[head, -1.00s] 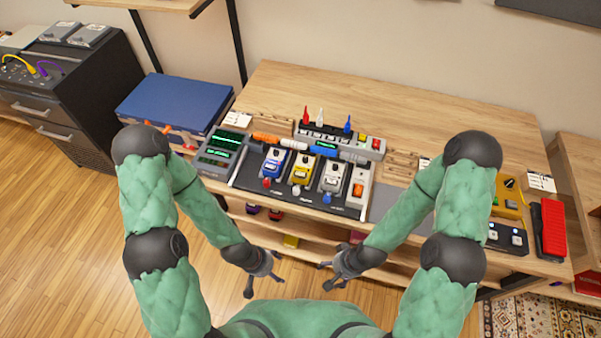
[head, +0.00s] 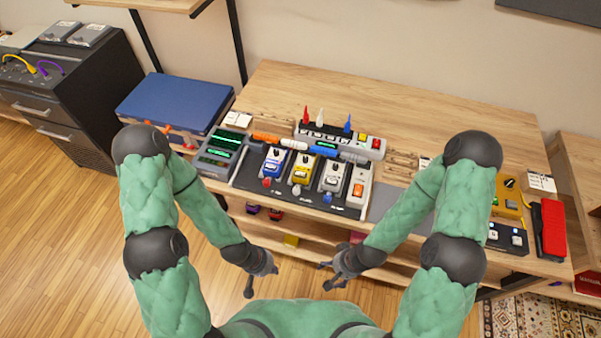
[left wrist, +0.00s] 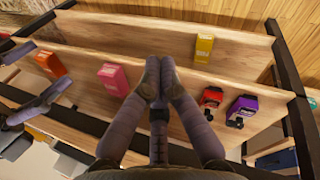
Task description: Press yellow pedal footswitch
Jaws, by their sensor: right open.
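The yellow pedal (head: 303,168) sits on the dark pedalboard (head: 240,180) on the workbench, between a blue pedal (head: 275,160) and a white pedal (head: 332,177). A small pale knob-like footswitch (head: 296,190) is at its front. My left gripper (head: 262,276) is in front of the bench, below its top, apart from the pedals. In the left wrist view its fingers (left wrist: 159,85) are together with nothing visible between them. My right gripper (head: 331,276) is open and empty, also in front of the bench and apart from everything.
A power strip (head: 340,142) with coloured plugs lies behind the pedals. A green-lit unit (head: 219,153) stands left and an orange-switch unit (head: 359,188) right. Another yellow box (head: 509,195) and a red pedal (head: 552,228) are far right. Small boxes, one pink (left wrist: 115,79), occupy the lower shelves.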

